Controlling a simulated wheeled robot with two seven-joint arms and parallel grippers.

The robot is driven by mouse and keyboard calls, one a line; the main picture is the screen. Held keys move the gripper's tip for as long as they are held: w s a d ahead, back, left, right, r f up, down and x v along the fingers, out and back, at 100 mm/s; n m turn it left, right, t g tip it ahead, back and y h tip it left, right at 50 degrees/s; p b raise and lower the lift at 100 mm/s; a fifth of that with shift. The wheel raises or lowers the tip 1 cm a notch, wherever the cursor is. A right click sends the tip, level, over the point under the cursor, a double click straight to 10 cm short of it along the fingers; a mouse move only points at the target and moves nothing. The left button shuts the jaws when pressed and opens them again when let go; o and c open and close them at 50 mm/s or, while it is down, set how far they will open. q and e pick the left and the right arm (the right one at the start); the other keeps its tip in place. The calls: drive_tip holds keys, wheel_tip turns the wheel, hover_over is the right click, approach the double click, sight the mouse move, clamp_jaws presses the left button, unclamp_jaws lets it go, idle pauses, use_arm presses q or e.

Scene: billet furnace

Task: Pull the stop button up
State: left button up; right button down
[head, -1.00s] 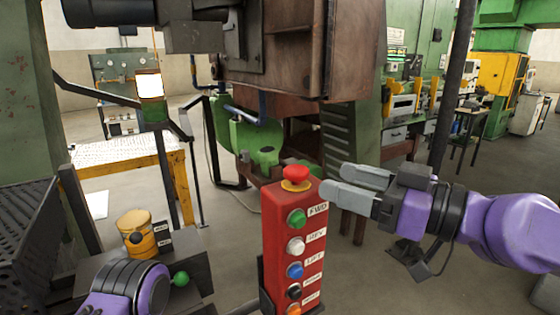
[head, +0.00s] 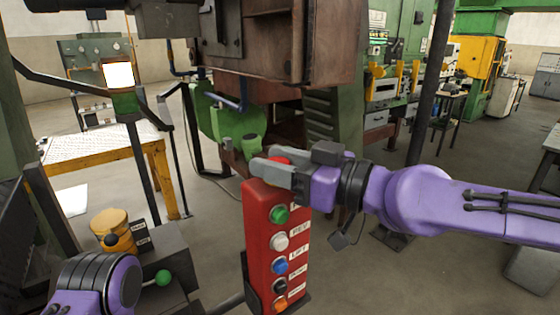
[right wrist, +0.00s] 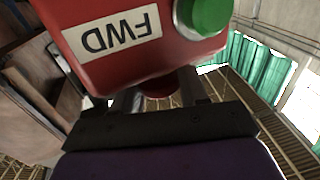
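The red stop button (head: 279,160) sits on top of the upright red control box (head: 266,232) in the head view, mostly hidden by my right gripper. My right gripper (head: 272,166) reaches in from the right at the box's top, its two grey fingers on either side of the button. In the right wrist view the fingers (right wrist: 160,97) are apart, with a dark red part of the button (right wrist: 158,87) between them. I cannot tell whether they touch it. My left gripper is out of view; only part of my left arm shows at lower left.
Below the stop button are a green FWD button (head: 279,214), a white button (head: 280,241), a blue button (head: 281,266) and more. A rusty machine housing (head: 290,45) hangs behind. Floor at right is open.

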drive_tip(key=shift+d+r, duration=0.1)
drive_tip(key=shift+r, duration=0.8)
drive_tip(key=c, duration=0.7)
unclamp_jaws()
drive_tip(key=shift+w, duration=0.15)
drive_tip(key=shift+s+d, duration=0.15)
drive_tip(key=shift+s, duration=0.1)
drive_tip(key=p+v, duration=0.1)
drive_tip(key=v, duration=0.9)
drive_tip(key=shift+f, duration=0.1)
